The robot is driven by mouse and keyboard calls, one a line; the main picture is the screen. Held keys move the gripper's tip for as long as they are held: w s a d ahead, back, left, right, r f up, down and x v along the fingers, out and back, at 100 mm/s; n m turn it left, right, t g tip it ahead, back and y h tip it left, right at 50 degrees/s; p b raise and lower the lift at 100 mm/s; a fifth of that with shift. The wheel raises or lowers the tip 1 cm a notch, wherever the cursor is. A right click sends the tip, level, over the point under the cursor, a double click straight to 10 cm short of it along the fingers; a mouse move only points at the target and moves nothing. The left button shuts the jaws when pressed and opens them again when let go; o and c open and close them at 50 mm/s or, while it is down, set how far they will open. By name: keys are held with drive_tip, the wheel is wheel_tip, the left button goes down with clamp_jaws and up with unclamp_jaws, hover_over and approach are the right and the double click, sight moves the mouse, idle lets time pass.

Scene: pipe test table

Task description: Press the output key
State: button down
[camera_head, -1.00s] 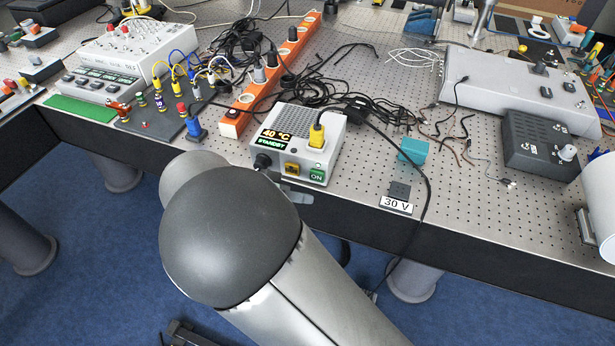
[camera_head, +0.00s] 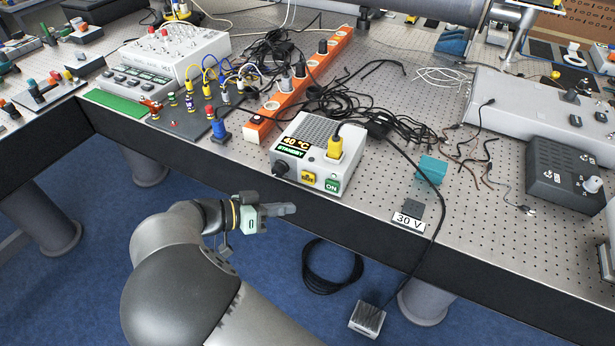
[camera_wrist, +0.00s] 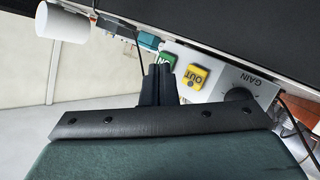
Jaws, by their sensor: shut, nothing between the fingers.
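The output key is a yellow key (camera_head: 308,177) on the front face of a grey box (camera_head: 330,118). In the wrist view the yellow key (camera_wrist: 196,77) reads "OUT". The box's display (camera_head: 292,147) shows 40 °C and STANDBY. My gripper (camera_head: 293,209) is shut and empty, in front of the table edge and below the box in the head view. In the wrist view my gripper's fingertips (camera_wrist: 160,70) appear just left of the yellow key, overlapping the view near the green ON key (camera_wrist: 167,58). I see no contact with the key.
A dark GAIN knob (camera_head: 281,169) sits left of the yellow key, and a green ON key (camera_head: 332,186) sits right. A 30 V label (camera_head: 408,220) lies right.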

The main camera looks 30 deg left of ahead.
sight(313, 182)
drive_tip(key=w, duration=0.6)
drive_tip(key=shift+w+a, duration=0.15)
drive_tip(key=shift+w, duration=0.2)
drive_tip(key=shift+w+f+b, duration=0.1)
drive_tip(key=shift+w+b, duration=0.05)
drive_tip(key=shift+b, duration=0.35)
idle(1.3)
drive_tip(key=shift+w+b, duration=0.3)
drive_tip(key=shift+w+b, duration=0.35)
drive_tip(key=shift+w, duration=0.05)
idle(0.6)
idle(0.4)
drive_tip(key=shift+s+b, duration=0.4)
drive_tip(key=shift+s, duration=0.45)
